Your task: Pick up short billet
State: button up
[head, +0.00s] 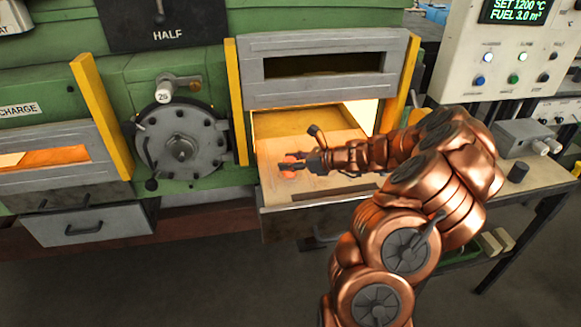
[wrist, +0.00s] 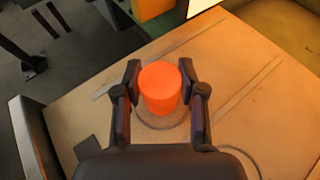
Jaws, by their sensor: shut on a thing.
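The short billet (wrist: 160,88) is a glowing orange cylinder standing upright between my gripper's fingers in the wrist view. My gripper (wrist: 160,92) is shut on it, with one dark finger on each side. In the head view my gripper (head: 285,166) reaches left over the pale hearth tray (head: 330,183), and only a bit of the orange billet (head: 291,158) shows by the fingers. A ring mark lies on the tray around or under the billet's base. I cannot tell whether the billet touches the tray.
The furnace opening (head: 300,122) glows behind the tray, below a raised grey door (head: 320,68). Yellow posts (head: 236,100) flank it. A control panel (head: 505,55) and a bench (head: 525,190) stand at the right.

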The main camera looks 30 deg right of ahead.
grip_shut()
jog(key=shift+r, duration=0.1)
